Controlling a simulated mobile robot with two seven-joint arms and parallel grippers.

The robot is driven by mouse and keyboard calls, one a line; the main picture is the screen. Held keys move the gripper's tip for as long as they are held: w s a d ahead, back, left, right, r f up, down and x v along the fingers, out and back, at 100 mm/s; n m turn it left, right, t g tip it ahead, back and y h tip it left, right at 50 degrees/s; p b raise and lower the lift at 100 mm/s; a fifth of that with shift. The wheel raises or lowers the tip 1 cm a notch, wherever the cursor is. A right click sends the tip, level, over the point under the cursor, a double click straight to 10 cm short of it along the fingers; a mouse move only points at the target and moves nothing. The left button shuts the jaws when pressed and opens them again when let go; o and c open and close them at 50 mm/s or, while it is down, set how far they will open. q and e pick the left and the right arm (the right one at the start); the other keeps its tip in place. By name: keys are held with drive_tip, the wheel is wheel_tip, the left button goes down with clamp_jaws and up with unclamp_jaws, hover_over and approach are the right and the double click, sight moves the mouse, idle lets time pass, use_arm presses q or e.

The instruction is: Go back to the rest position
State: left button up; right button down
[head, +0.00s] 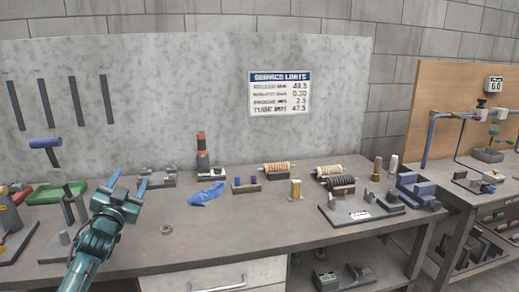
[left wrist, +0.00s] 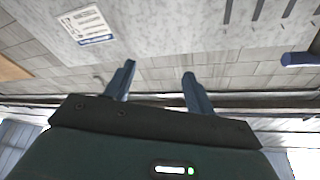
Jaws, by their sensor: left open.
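My left gripper (head: 128,181) is raised above the left part of the grey workbench (head: 262,235), with its two blue fingers apart and pointing up and away. Nothing is between the fingers. In the left wrist view the gripper (left wrist: 159,70) also shows spread, empty fingers, with the wall and its sign (left wrist: 86,25) beyond, seen upside down. My right gripper is in neither view.
A green tray (head: 55,194) and a blue-headed tool (head: 46,143) are at the left. The front middle of the bench is mostly clear.

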use_arm(q)
drive_tip(key=s+d+f+n+g, duration=0.1)
drive_tip(key=s+d+f+g, duration=0.15)
drive_tip(key=f, duration=0.65)
drive_tip(key=s+d+f+n+g, duration=0.1)
drive_tip(key=s+d+f+g, duration=0.2)
drive_tip(key=f, duration=0.5)
drive_tip(key=s+d+f+g+h, duration=0.1)
drive_tip(key=s+d+f, duration=0.4)
drive_tip(key=s, duration=0.4)
drive_tip(key=s+d+f+g+h, duration=0.1)
drive_tip(key=s+d+f+g, duration=0.15)
drive_tip(key=s+f, duration=0.6)
drive_tip(key=s+d+f+h, duration=0.1)
drive_tip(key=s+d, duration=0.2)
drive_tip(key=s, duration=0.5)
drive_tip(key=s+d+g, duration=0.1)
drive_tip(key=s+d, duration=0.2)
drive_tip(key=s, duration=0.5)
drive_tip(key=shift+d+f+h, duration=0.35)
drive_tip(key=shift+f+h, duration=0.05)
